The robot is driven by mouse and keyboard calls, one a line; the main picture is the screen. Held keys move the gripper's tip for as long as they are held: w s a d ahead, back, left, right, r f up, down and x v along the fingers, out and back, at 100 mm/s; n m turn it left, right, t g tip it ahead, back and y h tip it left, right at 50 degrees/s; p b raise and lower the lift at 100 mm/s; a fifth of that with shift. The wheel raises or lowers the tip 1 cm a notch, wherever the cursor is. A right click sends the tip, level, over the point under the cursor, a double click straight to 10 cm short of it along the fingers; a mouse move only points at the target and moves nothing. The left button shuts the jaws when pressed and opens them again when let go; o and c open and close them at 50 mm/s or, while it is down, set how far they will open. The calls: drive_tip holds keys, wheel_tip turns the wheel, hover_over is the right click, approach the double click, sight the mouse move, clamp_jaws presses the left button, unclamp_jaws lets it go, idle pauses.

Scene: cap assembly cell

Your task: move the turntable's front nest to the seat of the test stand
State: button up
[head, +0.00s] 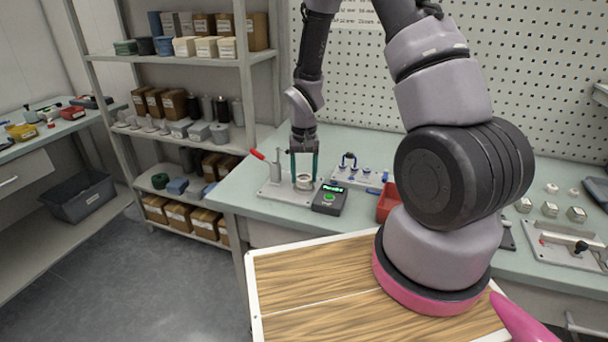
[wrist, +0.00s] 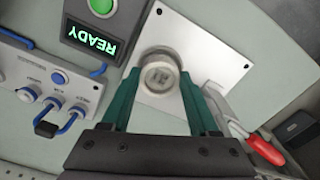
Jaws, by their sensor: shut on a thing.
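My gripper (head: 304,158) points down over the test stand, its two green fingers closed around a pale grey round part (head: 303,182). In the wrist view the part (wrist: 159,76) sits between the fingertips, with a raised rim and a darker marked face. Below it is the test stand's light metal plate (wrist: 205,45), which has a red-handled lever clamp (head: 257,154) at its left in the head view. The seat is hidden under the part, and I cannot tell whether they touch. I cannot make out the turntable in either view.
A dark box with a green button (head: 329,199) stands right of the plate; its display reads READY in the wrist view (wrist: 92,38). A connector block (head: 358,178) with blue leads and a red bin (head: 388,203) lie further right. Shelves (head: 180,60) stand left.

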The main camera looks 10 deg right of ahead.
drive_tip(key=shift+f, duration=0.6)
idle(0.6)
drive_tip(key=o, duration=1.4)
drive_tip(key=shift+o, duration=0.2)
drive_tip(key=shift+r, duration=0.1)
drive_tip(key=s+d+r+m+t, duration=0.1)
drive_tip(key=s+d+r+t, duration=0.1)
drive_tip(key=r, duration=1.2)
drive_tip(key=s+d+r+t, duration=0.1)
drive_tip(key=s+d+r, duration=0.15)
drive_tip(key=r, duration=1.25)
drive_tip(key=s+d+r+m+t+y, duration=0.1)
drive_tip(key=s+r+t, duration=0.3)
drive_tip(key=s+r, duration=0.8)
drive_tip(key=shift+s+d+r+y, duration=0.15)
drive_tip(key=shift+s+y, duration=0.35)
drive_tip(key=shift+s, duration=0.7)
